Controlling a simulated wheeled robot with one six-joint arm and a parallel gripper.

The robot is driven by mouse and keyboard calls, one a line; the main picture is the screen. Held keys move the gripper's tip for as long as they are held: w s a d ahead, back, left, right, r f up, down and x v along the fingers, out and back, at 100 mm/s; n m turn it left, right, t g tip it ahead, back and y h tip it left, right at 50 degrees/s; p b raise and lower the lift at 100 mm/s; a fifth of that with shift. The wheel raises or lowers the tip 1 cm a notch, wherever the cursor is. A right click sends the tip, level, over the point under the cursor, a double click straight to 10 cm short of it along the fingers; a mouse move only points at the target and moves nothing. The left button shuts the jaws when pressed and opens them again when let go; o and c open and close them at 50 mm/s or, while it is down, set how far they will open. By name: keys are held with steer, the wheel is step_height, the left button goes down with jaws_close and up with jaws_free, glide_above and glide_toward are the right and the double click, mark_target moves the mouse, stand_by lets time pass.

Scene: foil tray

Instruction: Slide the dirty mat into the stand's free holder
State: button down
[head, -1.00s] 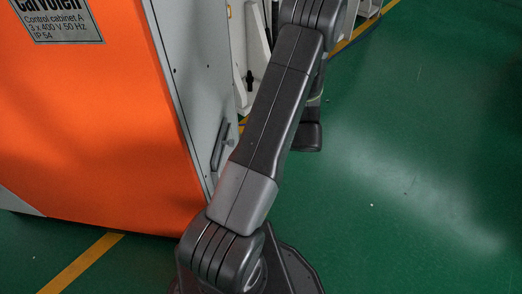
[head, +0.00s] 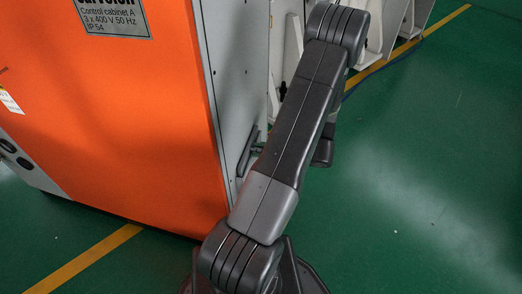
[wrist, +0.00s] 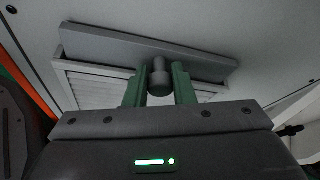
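In the wrist view my gripper (wrist: 160,88) has its two green fingers on either side of a grey round knob (wrist: 160,64), seemingly pressed against it. The knob stands on a long grey bar (wrist: 105,43), which looks like the front edge of the mat's frame. The bar lies over a slatted grille (wrist: 90,92) in a light grey panel. No dirty mat surface shows, so I cannot tell how far it sits inside. Pale upright panels (head: 394,22), possibly the stand, show at the top of the head view. Their holders cannot be made out.
An orange control cabinet (head: 130,120) with a grey side fills the left of the head view, close to my arm. Green floor (head: 430,180) is clear on the right, with a yellow line (head: 90,262) at front left.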

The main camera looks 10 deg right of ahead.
steer(key=shift+r+p, duration=8.35)
steer(key=shift+r, duration=4.2)
steer(key=s+d, duration=0.4)
steer(key=d, duration=0.5)
